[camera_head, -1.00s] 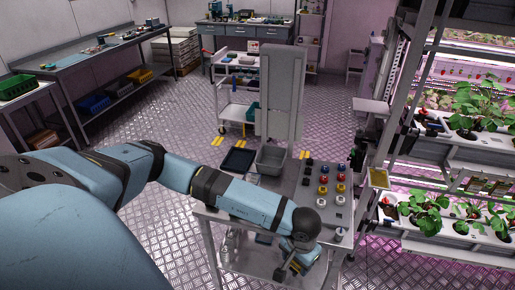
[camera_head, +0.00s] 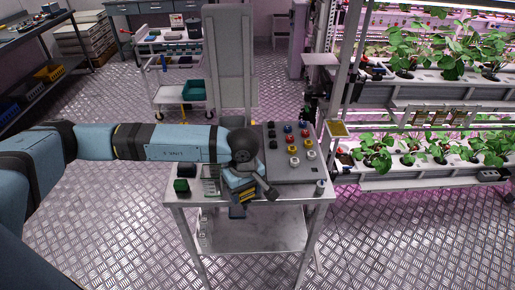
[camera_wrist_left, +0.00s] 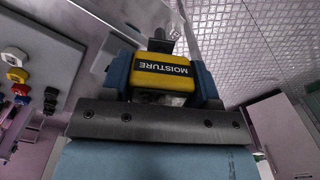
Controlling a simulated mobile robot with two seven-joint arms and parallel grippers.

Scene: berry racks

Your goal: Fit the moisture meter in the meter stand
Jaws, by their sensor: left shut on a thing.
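The moisture meter (camera_wrist_left: 162,73), a yellow block with a black label reading MOISTURE, is gripped between the blue fingers of my left gripper (camera_wrist_left: 160,85) in the left wrist view. A dark stem sticks out past its far side. In the head view my left gripper (camera_head: 243,194) hangs over the front of the metal table (camera_head: 292,196), and its hand hides most of the meter. I cannot make out the meter stand for certain; small dark green (camera_head: 181,186) and grey-green (camera_head: 211,183) items stand left of the gripper. My right gripper is not in view.
A grey sloped panel (camera_head: 285,172) with coloured knobs stands right of my left gripper. A small pale knob (camera_head: 320,187) stands at the table's right edge. A plant rack (camera_head: 420,175) is at the right. A tall grey panel (camera_head: 230,60) rises behind the table.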

